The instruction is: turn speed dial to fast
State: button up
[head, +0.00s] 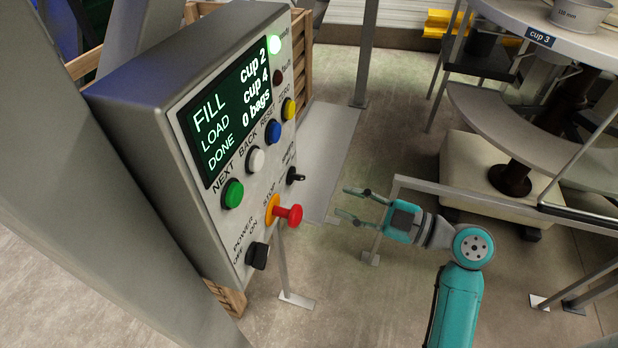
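A grey control box stands at the left with its sloped panel (231,245) facing right. A small black knob (295,175) sits at the panel's right edge, below the blue and yellow buttons. It appears to be the speed dial; the small lettering beside it is too foreshortened to read, and I cannot tell its setting. A second black knob (257,256), labelled POWER OFF/ON, sits lower down. My gripper (348,202) is open and empty, its two fingers pointing left toward the panel. It appears right of the small knob and the red button, apart from both.
A red mushroom stop button (290,214) on a yellow ring juts out between the two knobs. Green, white, blue and yellow buttons line the lit screen (229,111), which reads FILL cup 2, LOAD cup 4, DONE 0 bags. A metal rail (420,184) stands behind my gripper.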

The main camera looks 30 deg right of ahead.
aim_at(303, 179)
notch_tip(303, 179, up, 4)
jog(key=s+d+n+g+y, duration=0.1)
jog(key=d+n+y, duration=0.1)
jog(key=n, duration=0.2)
jog(key=x, duration=1.1)
jog(key=shift+s+a+f, duration=0.2)
jog(key=shift+s+f, duration=0.05)
jog(key=shift+f, duration=0.05)
grip_shut()
